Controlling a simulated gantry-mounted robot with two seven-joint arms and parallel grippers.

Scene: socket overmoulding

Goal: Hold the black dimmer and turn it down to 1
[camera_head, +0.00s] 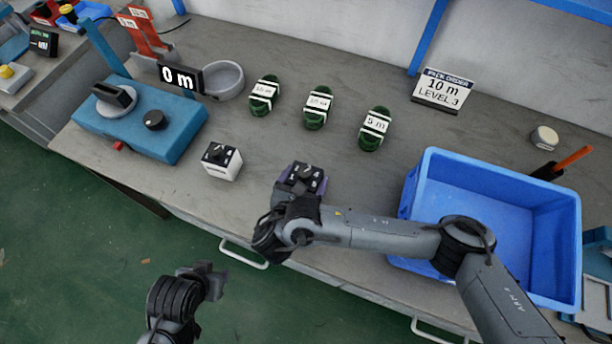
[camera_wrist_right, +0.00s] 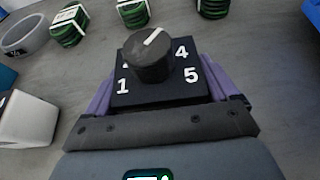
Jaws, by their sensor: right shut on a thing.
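The black dimmer (camera_wrist_right: 190,95) is a square block with a round dark knob (camera_wrist_right: 150,58) on top. It also shows in the head view (camera_head: 308,176). My right gripper (camera_wrist_right: 155,103) is shut on it, with purple fingers on both sides. In the right wrist view the dial figures 1, 4 and 5 are readable; another figure is partly behind the knob. The knob's white pointer slants to the upper right, above the 4; its exact setting is unclear. My left gripper (camera_head: 212,279) is left of the dimmer, in front of the table edge, apart from everything. Its jaw opening is unclear.
A white dimmer (camera_head: 222,162) stands left of my right gripper. Several green cable coils (camera_head: 317,107) lie behind. A blue machine (camera_head: 140,118) is at left, a blue bin (camera_head: 420,215) at right. A sign (camera_head: 442,90) reads 10 m, LEVEL 3.

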